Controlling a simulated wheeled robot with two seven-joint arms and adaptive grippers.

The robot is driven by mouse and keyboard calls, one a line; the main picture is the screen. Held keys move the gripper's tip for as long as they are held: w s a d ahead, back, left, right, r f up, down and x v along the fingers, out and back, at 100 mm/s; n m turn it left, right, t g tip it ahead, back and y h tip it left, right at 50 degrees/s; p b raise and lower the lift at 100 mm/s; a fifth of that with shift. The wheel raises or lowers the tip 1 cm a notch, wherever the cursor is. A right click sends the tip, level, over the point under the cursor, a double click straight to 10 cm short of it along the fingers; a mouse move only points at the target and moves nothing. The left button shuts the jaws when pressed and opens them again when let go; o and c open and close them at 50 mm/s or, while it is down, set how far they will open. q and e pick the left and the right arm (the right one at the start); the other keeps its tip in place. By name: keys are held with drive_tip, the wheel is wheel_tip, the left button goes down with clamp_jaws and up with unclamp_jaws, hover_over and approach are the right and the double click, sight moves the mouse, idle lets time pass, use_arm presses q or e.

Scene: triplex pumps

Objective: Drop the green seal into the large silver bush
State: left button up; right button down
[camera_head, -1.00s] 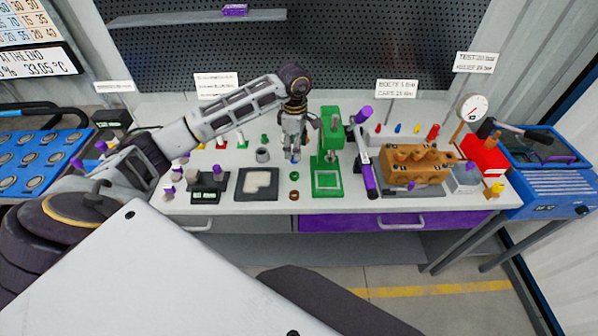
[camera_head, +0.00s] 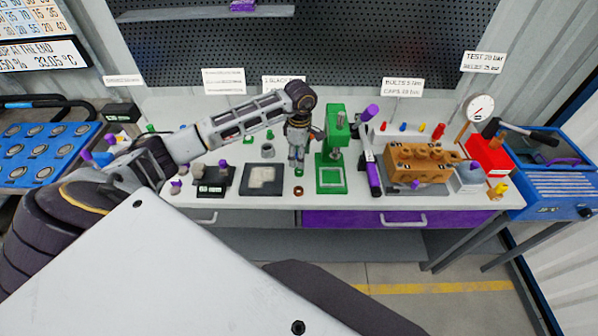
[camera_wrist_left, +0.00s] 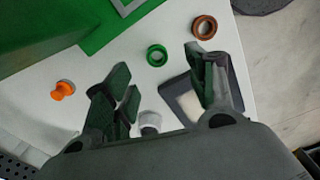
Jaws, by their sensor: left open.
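The green seal (camera_head: 299,172) is a small ring lying on the white bench, left of the green press. It also shows in the left wrist view (camera_wrist_left: 157,55). My left gripper (camera_head: 296,162) hangs close above and behind it, pointing down. In the left wrist view the gripper (camera_wrist_left: 160,72) is open and empty, its two fingers apart, with the seal beyond the tips. The large silver bush (camera_head: 268,151) stands on the bench to the left of the gripper. In the wrist view it shows between the fingers (camera_wrist_left: 150,122), partly hidden. My right gripper is out of view.
A brown ring (camera_head: 298,191) lies in front of the seal near the bench edge. The green press (camera_head: 333,155) stands close on the right. A dark tray (camera_head: 245,181) with a pale pad lies to the left. An orange part (camera_wrist_left: 63,90) shows in the wrist view.

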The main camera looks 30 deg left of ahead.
sight(298, 171)
use_arm(q)
drive_tip(key=shift+f, duration=1.4)
drive_tip(key=shift+f, duration=0.15)
drive_tip(key=shift+w+a+f+p, duration=0.15)
drive_tip(key=shift+f+p, duration=0.15)
drive_tip(key=shift+f, duration=0.3)
drive_tip(key=shift+a+f+p, duration=0.15)
drive_tip(key=shift+f+p, duration=0.15)
drive_tip(key=shift+f, duration=0.3)
drive_tip(key=shift+w+a+f+p, duration=0.15)
drive_tip(key=shift+f+p, duration=0.15)
drive_tip(key=shift+f, duration=0.3)
drive_tip(key=shift+s+f, duration=0.1)
drive_tip(key=shift+f, duration=0.55)
drive_tip(key=c, duration=0.8)
